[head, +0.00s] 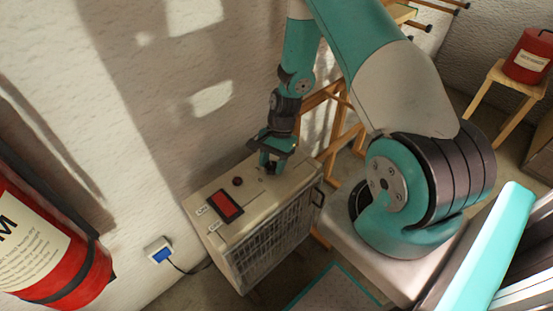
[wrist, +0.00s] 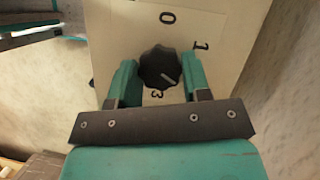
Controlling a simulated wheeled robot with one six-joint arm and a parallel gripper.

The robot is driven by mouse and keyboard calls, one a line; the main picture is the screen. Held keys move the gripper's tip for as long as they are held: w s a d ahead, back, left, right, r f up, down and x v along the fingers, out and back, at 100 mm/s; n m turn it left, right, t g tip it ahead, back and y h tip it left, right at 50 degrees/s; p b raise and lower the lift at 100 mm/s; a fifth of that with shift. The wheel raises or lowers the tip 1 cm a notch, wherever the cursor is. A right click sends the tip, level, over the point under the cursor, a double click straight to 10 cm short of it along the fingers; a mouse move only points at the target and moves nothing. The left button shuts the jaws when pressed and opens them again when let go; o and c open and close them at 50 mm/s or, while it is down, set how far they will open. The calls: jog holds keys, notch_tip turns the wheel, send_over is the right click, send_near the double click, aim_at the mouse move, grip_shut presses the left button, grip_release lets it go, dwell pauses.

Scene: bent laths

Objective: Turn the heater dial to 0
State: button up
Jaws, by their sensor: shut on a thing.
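The heater (head: 278,238) is a cream box with a wire grille on its front, standing by the wall in the head view. Its dial (wrist: 160,67) is a black ribbed knob on the top panel. In the wrist view 0 is printed above it, 1 at upper right and 3 below. The dial's pale pointer mark points to the lower right, between 1 and 3, toward the right finger. My gripper (head: 270,157) reaches down from above and is shut on the dial, one finger on each side. In the head view the gripper mostly hides the dial.
A red rocker switch (head: 226,206) and a small dark red round part (head: 238,181) are on the heater top. A red cylinder (head: 45,245) stands at left. Wooden frames are behind my arm.

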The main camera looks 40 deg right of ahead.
jog(key=shift+a+n, duration=0.25)
jog(key=shift+n, duration=0.25)
jog(key=shift+n+g+p, duration=0.5)
jog(key=shift+n+g, duration=0.1)
jog(key=shift+n, duration=0.4)
jog(key=n+g+h, duration=0.1)
jog(key=n, duration=0.2)
jog(key=shift+n+p, duration=0.3)
jog(key=shift+p, duration=0.1)
jog(key=n, duration=0.2)
jog(key=n+h, duration=0.1)
jog(key=shift+a+n+g+h+p, duration=0.1)
jog(key=shift+n+g+h+p, duration=0.2)
jog(key=shift+n+g, duration=0.1)
jog(key=n+h, duration=0.1)
jog(key=n, duration=0.2)
jog(key=shift+w+n, duration=0.1)
jog(key=shift+n, duration=0.2)
jog(key=n+h, duration=0.1)
jog(key=n, duration=0.1)
jog(key=n+h+p, duration=0.1)
jog(key=n, duration=0.2)
jog(key=shift+a+h, duration=0.1)
jog(key=shift+h, duration=0.2)
jog(key=shift+n+t+h+p, duration=0.6)
jog(key=shift+n+p, duration=0.05)
jog(key=shift+n, duration=1.55)
